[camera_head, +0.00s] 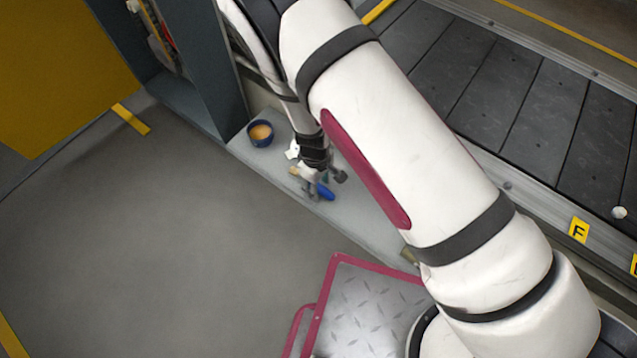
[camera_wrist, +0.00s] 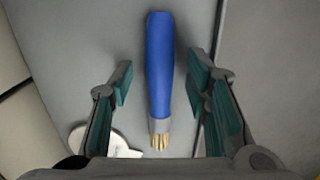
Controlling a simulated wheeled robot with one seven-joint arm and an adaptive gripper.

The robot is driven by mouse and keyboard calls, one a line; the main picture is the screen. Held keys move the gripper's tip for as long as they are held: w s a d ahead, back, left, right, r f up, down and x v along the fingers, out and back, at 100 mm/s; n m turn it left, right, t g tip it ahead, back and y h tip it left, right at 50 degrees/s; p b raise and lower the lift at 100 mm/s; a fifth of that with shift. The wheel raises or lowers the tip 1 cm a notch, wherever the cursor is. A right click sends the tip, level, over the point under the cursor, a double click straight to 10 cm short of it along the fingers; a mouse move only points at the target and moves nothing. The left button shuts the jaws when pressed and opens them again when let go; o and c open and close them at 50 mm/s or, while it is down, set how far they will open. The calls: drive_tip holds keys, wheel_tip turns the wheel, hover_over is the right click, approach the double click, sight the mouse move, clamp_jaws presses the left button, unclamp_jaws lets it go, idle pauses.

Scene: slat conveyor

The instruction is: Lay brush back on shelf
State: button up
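The brush (camera_wrist: 160,62) has a blue handle and pale bristles. In the wrist view it lies lengthwise between my fingers, bristles toward the palm. In the head view its blue handle (camera_head: 325,192) shows over the grey shelf (camera_head: 262,168). My gripper (camera_wrist: 160,85) is open, one teal-padded finger on each side of the brush, with a visible gap to the handle on both sides. In the head view my gripper (camera_head: 322,179) is low over the shelf and partly covers the brush. The brush appears to rest on the shelf.
A dark blue cup (camera_head: 260,133) with orange-tan contents stands on the shelf, left of my gripper. A flat white item (camera_wrist: 112,143) lies close to the left finger. The slat conveyor (camera_head: 480,85) runs behind my arm. The floor (camera_head: 150,230) at left is clear.

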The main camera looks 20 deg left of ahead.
drive_tip(key=shift+r, duration=0.1)
wheel_tip(320, 180, up, 12)
drive_tip(key=shift+w+a, duration=0.2)
drive_tip(key=shift+a, duration=0.15)
